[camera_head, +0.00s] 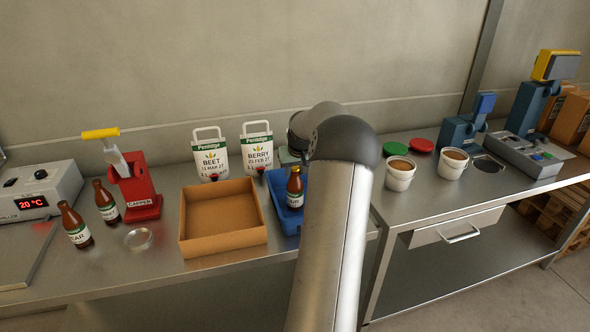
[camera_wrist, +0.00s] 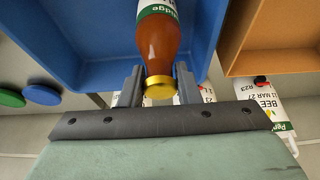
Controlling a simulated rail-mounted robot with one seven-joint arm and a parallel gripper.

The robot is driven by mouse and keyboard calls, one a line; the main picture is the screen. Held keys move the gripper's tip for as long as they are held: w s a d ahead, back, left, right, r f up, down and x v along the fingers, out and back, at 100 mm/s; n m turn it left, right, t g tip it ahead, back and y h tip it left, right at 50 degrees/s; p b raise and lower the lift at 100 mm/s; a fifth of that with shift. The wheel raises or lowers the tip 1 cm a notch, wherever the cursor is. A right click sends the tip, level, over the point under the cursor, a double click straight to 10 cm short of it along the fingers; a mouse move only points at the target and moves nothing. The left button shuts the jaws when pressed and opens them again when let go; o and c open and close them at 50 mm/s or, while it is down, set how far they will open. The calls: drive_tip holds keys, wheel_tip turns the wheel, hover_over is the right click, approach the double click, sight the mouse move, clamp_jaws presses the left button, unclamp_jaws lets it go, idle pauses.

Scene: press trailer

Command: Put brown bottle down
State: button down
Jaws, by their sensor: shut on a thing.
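A brown bottle (camera_head: 295,188) with a gold cap and a pale label is at the blue tray (camera_head: 278,222), right of the cardboard box. In the wrist view the bottle (camera_wrist: 160,45) has its neck and cap between the two fingers of my gripper (camera_wrist: 158,82). The gripper is shut on it. The bottle's body lies over the inside of the blue tray (camera_wrist: 70,45); whether its base touches the tray floor I cannot tell. In the head view my arm hides the tray's right part and most of the gripper.
An open, empty cardboard box (camera_head: 222,243) stands left of the tray. Two white pouches (camera_head: 211,160) stand behind. Two more brown bottles (camera_head: 75,224) and a red capper (camera_head: 137,190) are at left. Two white tubs (camera_head: 400,174) stand right of my arm.

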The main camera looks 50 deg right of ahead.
drive_tip(key=shift+f, duration=0.1)
drive_tip(key=c, duration=1.1)
unclamp_jaws()
drive_tip(key=shift+o, duration=0.2)
drive_tip(key=b+v, duration=0.2)
drive_tip(key=v, duration=1)
drive_tip(key=w+a+f+n+g+y, duration=0.15)
drive_tip(key=a+n, duration=0.25)
drive_tip(key=a, duration=2.9)
drive_tip(key=s+a+f+n, duration=0.1)
drive_tip(key=s+a+f, duration=0.1)
drive_tip(key=s+a, duration=0.3)
drive_tip(key=s+a+f+n+g, duration=0.1)
drive_tip(key=s+a+f, duration=0.2)
drive_tip(key=s+a, duration=0.3)
drive_tip(key=s+a+f+n+y, duration=0.1)
drive_tip(key=s+a+f, duration=0.2)
drive_tip(key=s+a, duration=0.3)
drive_tip(key=shift+s+f, duration=0.15)
drive_tip(key=shift+s, duration=0.35)
